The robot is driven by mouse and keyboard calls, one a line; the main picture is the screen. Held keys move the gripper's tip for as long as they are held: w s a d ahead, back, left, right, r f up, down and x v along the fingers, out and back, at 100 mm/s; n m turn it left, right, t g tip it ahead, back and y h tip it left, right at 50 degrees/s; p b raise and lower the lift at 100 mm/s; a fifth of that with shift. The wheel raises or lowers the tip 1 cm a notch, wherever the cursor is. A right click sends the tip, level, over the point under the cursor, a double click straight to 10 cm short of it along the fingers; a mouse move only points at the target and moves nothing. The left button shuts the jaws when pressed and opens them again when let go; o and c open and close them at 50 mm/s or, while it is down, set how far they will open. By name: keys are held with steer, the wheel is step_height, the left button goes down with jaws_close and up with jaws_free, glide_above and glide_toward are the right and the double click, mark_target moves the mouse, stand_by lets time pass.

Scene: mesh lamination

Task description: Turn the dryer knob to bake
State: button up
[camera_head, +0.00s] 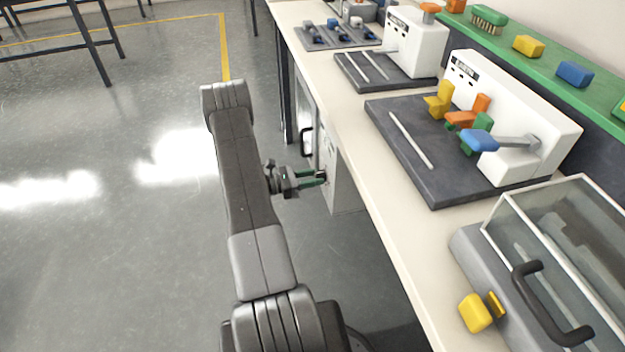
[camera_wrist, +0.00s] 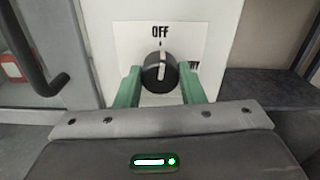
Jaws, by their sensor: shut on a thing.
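The dryer knob (camera_wrist: 160,73) is black and round with a pale pointer line, set on a white label plate. The pointer stands about upright, toward the printed word OFF above it. More lettering at the right of the plate is mostly hidden behind a finger. My gripper (camera_wrist: 160,75) has its green fingers on either side of the knob, shut on it. In the head view my gripper (camera_head: 318,177) reaches from the left to the white front panel of the dryer (camera_head: 341,185), under the bench. The knob is hard to make out there.
A dark door handle (camera_wrist: 40,65) is left of the panel, and a dark shelf (camera_wrist: 265,90) is right of it. Above is the pale bench top (camera_head: 365,170) with white machines and a clear-lidded box (camera_head: 560,240). The floor on the left is open.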

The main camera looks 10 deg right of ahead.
steer(key=m+b, duration=0.5)
steer(key=m, duration=0.6)
steer(key=m+b, duration=0.4)
steer(key=m, duration=0.8)
steer(key=m+b, duration=0.5)
steer(key=m, duration=0.6)
steer(key=shift+s+f+m+b, duration=0.1)
steer(key=shift+f+m+b, duration=0.15)
steer(key=shift+m+b, duration=0.1)
steer(key=o, duration=1)
steer(key=shift+a+r, duration=0.1)
